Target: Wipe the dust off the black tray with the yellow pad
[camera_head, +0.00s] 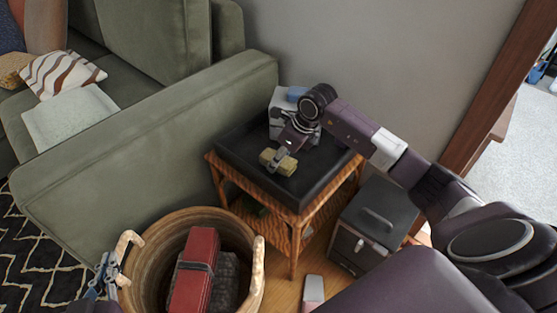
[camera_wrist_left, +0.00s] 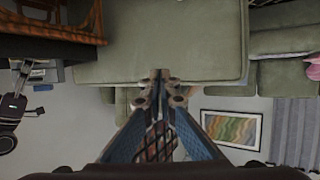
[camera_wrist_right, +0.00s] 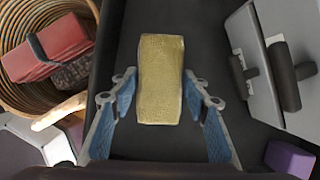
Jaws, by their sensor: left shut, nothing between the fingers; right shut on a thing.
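The black tray (camera_head: 238,148) lies on a wicker side table. The yellow pad (camera_head: 270,158) is on or just above the tray's floor, in its middle part. My right gripper (camera_head: 284,157) reaches in from the right and is shut on the pad. In the right wrist view the pad (camera_wrist_right: 161,80) stands out between the fingers over the dark tray surface (camera_wrist_right: 209,45). I cannot make out dust on the tray. My left gripper (camera_head: 104,277) is shut and empty by the basket's left handle; its closed fingertips show in the left wrist view (camera_wrist_left: 161,76).
A grey box (camera_head: 280,108) stands at the tray's back, partly behind my right arm. A woven basket (camera_head: 146,269) holding a red case (camera_head: 196,268) stands in front of the table. A black-lidded box (camera_head: 380,215) stands to its right. A green sofa (camera_head: 160,130) borders the left.

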